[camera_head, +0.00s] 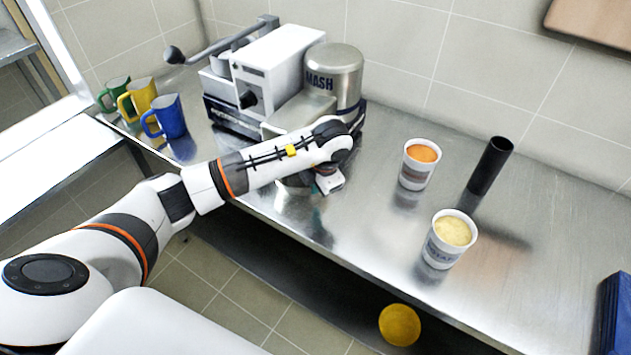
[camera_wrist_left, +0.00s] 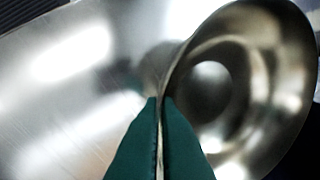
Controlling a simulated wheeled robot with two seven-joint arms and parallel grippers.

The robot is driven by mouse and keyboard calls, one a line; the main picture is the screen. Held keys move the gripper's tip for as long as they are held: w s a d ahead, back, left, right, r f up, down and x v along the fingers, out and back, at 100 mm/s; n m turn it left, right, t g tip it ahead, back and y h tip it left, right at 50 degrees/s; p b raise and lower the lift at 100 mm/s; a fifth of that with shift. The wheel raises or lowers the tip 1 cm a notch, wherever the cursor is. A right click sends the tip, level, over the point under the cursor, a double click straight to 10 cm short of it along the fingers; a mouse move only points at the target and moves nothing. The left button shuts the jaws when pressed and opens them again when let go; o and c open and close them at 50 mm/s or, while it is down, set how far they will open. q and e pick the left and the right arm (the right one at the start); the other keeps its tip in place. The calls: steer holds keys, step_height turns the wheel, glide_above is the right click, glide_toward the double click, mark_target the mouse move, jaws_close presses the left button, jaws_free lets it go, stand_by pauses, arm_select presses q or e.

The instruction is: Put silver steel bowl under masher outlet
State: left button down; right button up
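The silver steel bowl (camera_wrist_left: 245,75) fills the right side of the left wrist view, its inside facing the camera. My left gripper (camera_wrist_left: 160,100) has its two green fingers closed together on the bowl's near rim. In the head view my left gripper (camera_head: 328,185) is low over the steel counter, just in front of the masher (camera_head: 333,75). My forearm hides most of the bowl there and covers the area below the masher's drum, so I cannot tell how the bowl stands to the outlet. My right gripper is not in view.
Green, yellow and blue mugs (camera_head: 169,116) stand at the counter's left end. Two filled tubs (camera_head: 417,170) (camera_head: 447,245) and a black cylinder (camera_head: 489,166) stand right of the gripper. The steel counter (camera_head: 370,235) is clear between gripper and tubs. A yellow round object (camera_head: 399,325) is lower down.

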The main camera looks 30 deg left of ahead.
arm_select(q)
steer(key=shift+f, duration=0.15)
steer(key=c, duration=1.7)
jaws_free()
steer(key=shift+r, duration=0.35)
steer(key=shift+d+r, duration=0.1)
steer(key=shift+r, duration=0.15)
steer(key=shift+b+v, duration=0.85)
steer(key=shift+v, duration=4.8)
